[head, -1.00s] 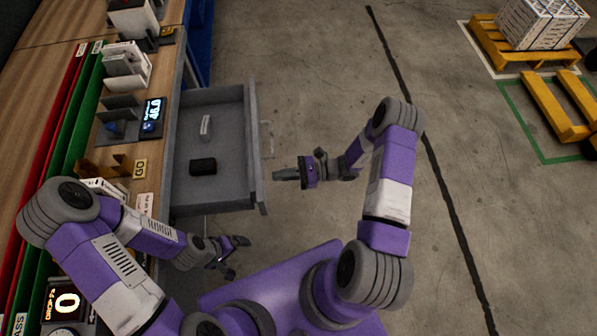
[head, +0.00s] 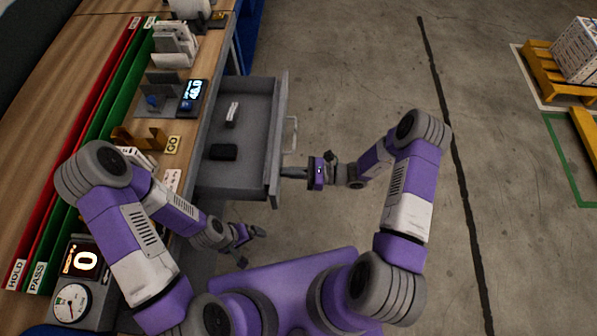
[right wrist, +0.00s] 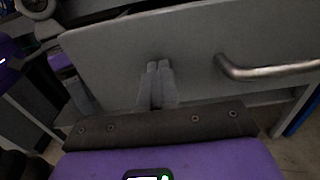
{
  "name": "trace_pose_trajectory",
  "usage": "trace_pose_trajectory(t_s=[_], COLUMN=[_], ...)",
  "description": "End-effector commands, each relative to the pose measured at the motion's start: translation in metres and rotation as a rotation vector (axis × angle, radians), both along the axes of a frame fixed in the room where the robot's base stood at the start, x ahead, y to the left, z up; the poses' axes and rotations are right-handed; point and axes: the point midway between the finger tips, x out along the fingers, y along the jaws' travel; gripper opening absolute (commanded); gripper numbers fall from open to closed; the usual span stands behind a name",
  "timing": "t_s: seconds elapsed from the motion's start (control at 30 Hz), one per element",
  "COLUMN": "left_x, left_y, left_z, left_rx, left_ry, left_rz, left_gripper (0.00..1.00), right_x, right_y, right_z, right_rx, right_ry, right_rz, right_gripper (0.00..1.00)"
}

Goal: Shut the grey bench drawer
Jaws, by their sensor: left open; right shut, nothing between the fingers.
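The grey bench drawer (head: 262,133) stands pulled out from the bench in the head view. A black block (head: 223,152) and a small pale item (head: 232,114) lie inside it. Its front panel (right wrist: 115,55) fills much of the right wrist view, with the metal bar handle (right wrist: 270,70) to the right. My right gripper (head: 284,172) is shut and empty, its tips at the outer face of the front panel, beside the handle; the fingertips (right wrist: 158,66) look to be touching or very close to it. My left gripper (head: 252,234) is open and empty, below the drawer near the bench edge.
Open concrete floor lies right of the drawer. Yellow pallets (head: 560,75) stand far right.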

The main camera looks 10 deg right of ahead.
Motion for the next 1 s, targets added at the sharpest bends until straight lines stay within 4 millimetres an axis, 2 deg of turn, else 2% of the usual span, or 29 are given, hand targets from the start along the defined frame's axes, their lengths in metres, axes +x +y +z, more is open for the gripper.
trace_pose_trajectory(t_s=[0.6,0.8,1.0], left_x=[0.0,0.0,0.0], left_y=[0.0,0.0,0.0], left_z=[-0.018,-0.024,-0.028], left_rx=[0.0,0.0,0.0], left_ry=[0.0,0.0,0.0], left_rz=[0.0,0.0,0.0], left_gripper=[1.0,1.0,1.0], right_x=[0.044,0.056,0.064], right_y=[0.159,0.199,0.224], right_z=[-0.001,-0.001,-0.001], right_rx=[0.003,0.002,0.001], right_ry=[0.0,-0.001,0.0], right_rz=[0.004,0.002,0.002], right_gripper=[0.0,0.0,0.0])
